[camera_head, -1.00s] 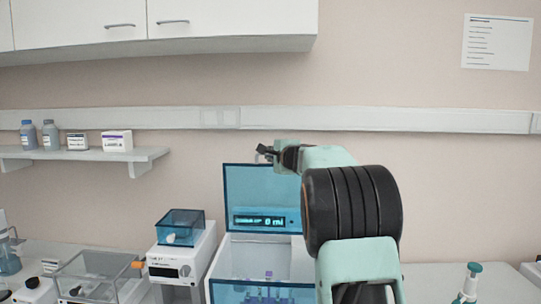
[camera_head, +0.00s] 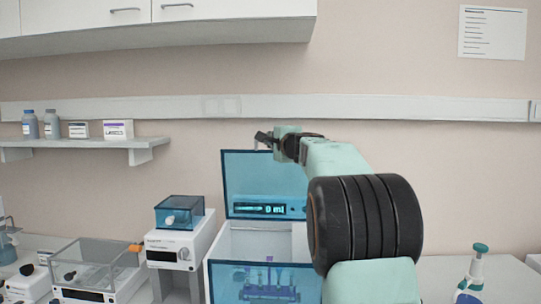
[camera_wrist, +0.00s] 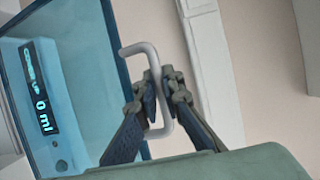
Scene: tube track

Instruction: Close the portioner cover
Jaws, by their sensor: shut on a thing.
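The portioner (camera_head: 262,240) is a white box with a blue see-through front. Its blue see-through cover (camera_head: 240,180) stands upright at the back, so the box top is open. The cover's display reads "0 ml" and also shows in the wrist view (camera_wrist: 40,90). A pale bent handle (camera_wrist: 152,55) sticks out from the cover's edge. My gripper (camera_head: 266,137) is at the cover's top edge. In the wrist view its dark fingers (camera_wrist: 158,95) are shut on the handle. Tubes in a purple rack (camera_head: 268,280) show through the front.
A smaller device with a blue lid (camera_head: 180,212) stands just left of the portioner. A clear-lidded box (camera_head: 95,265) is farther left. A bottle with a green top (camera_head: 474,270) stands at the right. A wall shelf (camera_head: 85,145) is at the left.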

